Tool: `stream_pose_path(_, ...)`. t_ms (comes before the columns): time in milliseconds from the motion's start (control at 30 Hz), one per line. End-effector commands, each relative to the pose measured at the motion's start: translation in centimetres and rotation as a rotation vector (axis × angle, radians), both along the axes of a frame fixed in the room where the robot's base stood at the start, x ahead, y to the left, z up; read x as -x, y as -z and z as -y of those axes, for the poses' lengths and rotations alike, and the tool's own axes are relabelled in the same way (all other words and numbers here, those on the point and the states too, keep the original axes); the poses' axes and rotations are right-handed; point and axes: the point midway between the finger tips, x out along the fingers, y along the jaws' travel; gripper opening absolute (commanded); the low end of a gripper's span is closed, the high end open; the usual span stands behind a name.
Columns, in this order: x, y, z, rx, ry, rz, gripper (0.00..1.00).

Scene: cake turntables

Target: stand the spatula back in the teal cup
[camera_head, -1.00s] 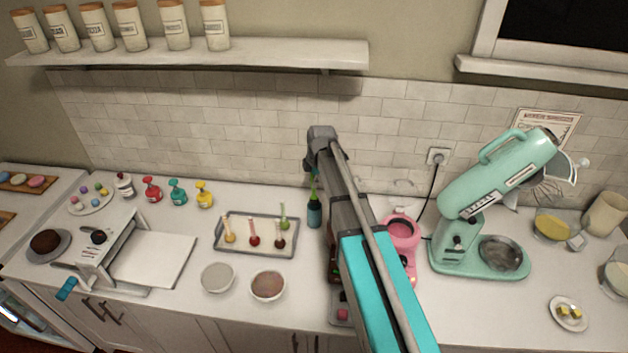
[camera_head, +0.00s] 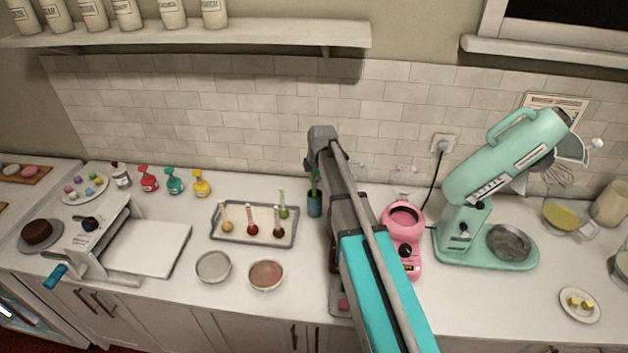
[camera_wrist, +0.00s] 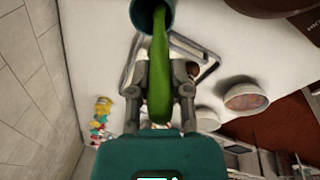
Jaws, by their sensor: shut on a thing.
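The teal cup (camera_head: 314,205) stands on the counter near the wall, left of my arm in the head view. The green spatula (camera_head: 314,180) rises above it, upright or nearly so. In the wrist view the spatula (camera_wrist: 185,85) runs between the two fingers of my gripper (camera_wrist: 162,80), which is shut on it. Its far end reaches the mouth of the teal cup (camera_wrist: 152,12), cut off by the top edge. I cannot tell how deep it sits in the cup. My arm hides part of the area right of the cup.
A tray (camera_head: 255,243) with several small coloured-tipped tools lies left of the cup. Two bowls (camera_head: 213,267) (camera_head: 266,275) stand in front. A pink appliance (camera_head: 403,235) and a mint mixer (camera_head: 485,246) stand to the right. The wall is close behind.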

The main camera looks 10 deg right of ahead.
Motion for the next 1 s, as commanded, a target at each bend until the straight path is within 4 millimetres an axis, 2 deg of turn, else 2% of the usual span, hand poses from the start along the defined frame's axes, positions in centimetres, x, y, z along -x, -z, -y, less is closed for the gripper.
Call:
stream_pose_path(167, 0.0, 0.68, -0.01, 0.0, 0.0, 0.0, 0.0)
stream_pose_path(567, 0.01, 0.72, -0.02, 0.0, 0.0, 0.0, 0.0)
stream_pose_path(600, 0.0, 0.72, -0.02, 0.0, 0.0, 0.0, 0.29)
stream_pose_path(800, 0.0, 0.73, -0.02, 0.0, 0.0, 0.0, 0.66)
stream_pose_path(1000, 0.0, 0.73, -0.02, 0.0, 0.0, 0.0, 0.66)
